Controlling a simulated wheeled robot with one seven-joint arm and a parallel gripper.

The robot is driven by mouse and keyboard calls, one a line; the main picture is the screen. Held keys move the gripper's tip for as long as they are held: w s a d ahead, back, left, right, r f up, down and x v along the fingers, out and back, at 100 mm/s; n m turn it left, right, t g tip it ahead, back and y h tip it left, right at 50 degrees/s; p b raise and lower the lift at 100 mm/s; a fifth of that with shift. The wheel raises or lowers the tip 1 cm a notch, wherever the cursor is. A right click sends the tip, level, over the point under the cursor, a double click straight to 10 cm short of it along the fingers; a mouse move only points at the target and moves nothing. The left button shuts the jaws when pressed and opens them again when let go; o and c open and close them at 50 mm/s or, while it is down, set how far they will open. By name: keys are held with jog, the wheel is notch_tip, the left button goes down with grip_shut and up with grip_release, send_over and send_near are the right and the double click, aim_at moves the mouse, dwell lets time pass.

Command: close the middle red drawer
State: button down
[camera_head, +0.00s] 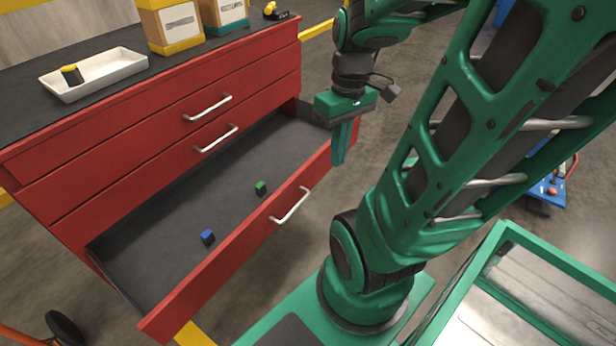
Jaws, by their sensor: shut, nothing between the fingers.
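A red drawer (237,245) stands pulled well out of the red cabinet (95,178). Its dark inside shows, and a silver bar handle (291,205) is on its front. It lies below two shut drawer fronts with handles; what is under it is hidden, so I cannot tell its place in the full stack. My gripper (339,160) points down, shut and empty, at the right end of the open drawer's front. It overlaps that end in the picture; I cannot tell whether it touches.
A blue cube (207,236) and a green cube (260,187) lie in the open drawer. A blue cart (547,197) is at the right.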

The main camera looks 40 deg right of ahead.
jog(key=w+d+f+n+t+y, duration=0.1)
jog(key=w+d+f+n+y, duration=0.2)
jog(key=w+d+f+n, duration=0.6)
jog(key=n+t+y, duration=0.2)
jog(key=n+t, duration=0.2)
jog(key=n, duration=0.7)
send_near(302, 182)
notch_tip(302, 182, down, 4)
jog(key=s+a, duration=0.1)
jog(key=s, duration=0.1)
jog(key=shift+w+a+r, duration=0.1)
jog(key=shift+w+a, duration=0.15)
jog(key=shift+w, duration=0.75)
jog(key=shift+w+a+r, duration=0.1)
jog(key=shift+w+a, duration=0.2)
jog(key=shift+w, duration=0.65)
